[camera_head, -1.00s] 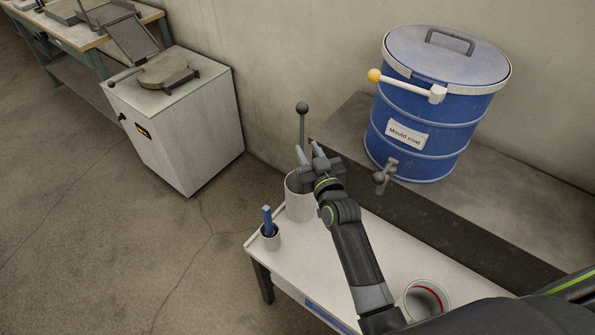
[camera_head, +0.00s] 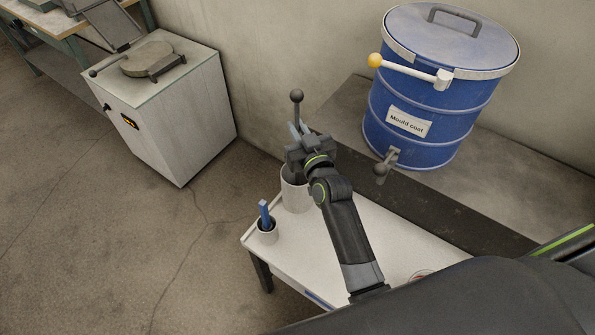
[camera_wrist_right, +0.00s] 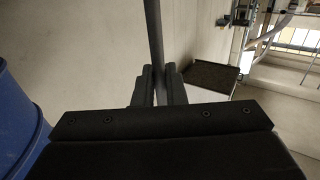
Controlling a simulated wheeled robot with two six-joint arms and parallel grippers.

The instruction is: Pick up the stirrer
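The stirrer (camera_head: 297,96) is a thin grey rod with a dark ball on top. It stands roughly upright, and its lower part is hidden behind my right gripper and inside a light grey pot (camera_head: 294,196) at the table's back corner. My right gripper (camera_head: 298,130) is above the pot with its fingers close together around the rod, below the ball. In the right wrist view the rod (camera_wrist_right: 153,30) runs down between the two fingers (camera_wrist_right: 159,88), which appear closed on it. My left gripper is not in view.
A small cup (camera_head: 268,236) with a blue-handled item stands on the white table (camera_head: 350,245), left of the pot. A blue "Mould coat" drum (camera_head: 425,100) with a tap stands on the bench behind. A white cabinet (camera_head: 170,125) is at the left.

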